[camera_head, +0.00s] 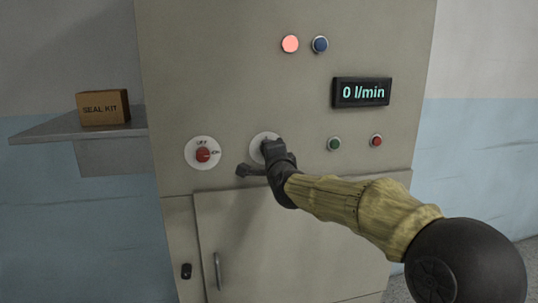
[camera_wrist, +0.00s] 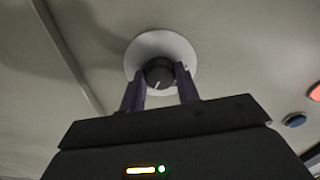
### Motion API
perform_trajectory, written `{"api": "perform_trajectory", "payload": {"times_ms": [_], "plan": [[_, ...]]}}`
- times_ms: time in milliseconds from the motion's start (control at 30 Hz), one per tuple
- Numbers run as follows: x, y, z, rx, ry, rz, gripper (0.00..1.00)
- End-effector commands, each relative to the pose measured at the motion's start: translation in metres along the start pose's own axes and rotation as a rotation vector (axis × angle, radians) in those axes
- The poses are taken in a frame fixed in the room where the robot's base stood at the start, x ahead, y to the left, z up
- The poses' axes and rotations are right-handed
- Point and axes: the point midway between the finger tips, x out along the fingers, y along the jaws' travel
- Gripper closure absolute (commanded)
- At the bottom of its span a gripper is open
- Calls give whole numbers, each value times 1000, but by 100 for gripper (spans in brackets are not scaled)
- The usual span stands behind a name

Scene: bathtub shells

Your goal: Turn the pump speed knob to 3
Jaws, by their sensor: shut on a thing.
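The pump speed knob (camera_wrist: 158,74) is black with a pale pointer line and sits on a round white dial plate (camera_wrist: 176,46). In the wrist view my gripper (camera_wrist: 160,78) has one finger on each side of the knob, shut on it. In the head view my gripper (camera_head: 268,150) is at the dial plate (camera_head: 257,140) and hides the knob and most of the plate. The dial's numbers cannot be read in either view. The display (camera_head: 361,92) on the panel reads 0 l/min.
A red switch (camera_head: 203,154) on a white plate is left of my gripper. Green (camera_head: 334,143) and red (camera_head: 376,141) buttons are to its right. A lit red lamp (camera_head: 290,44) and a blue button (camera_head: 320,44) are above. A shelf (camera_head: 70,129) at left holds a SEAL KIT box (camera_head: 103,107).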

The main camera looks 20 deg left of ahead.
Motion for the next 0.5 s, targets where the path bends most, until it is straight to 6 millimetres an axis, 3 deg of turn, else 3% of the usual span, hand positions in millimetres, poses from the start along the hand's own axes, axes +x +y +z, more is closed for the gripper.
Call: {"api": "perform_trajectory", "payload": {"times_ms": [67, 100, 200, 500], "plan": [[0, 2, -1, 1, 1, 3, 91], [0, 2, -1, 1, 1, 3, 66], [0, 1, -1, 1, 1, 2, 47], [0, 1, 0, -1, 1, 1, 46]]}}
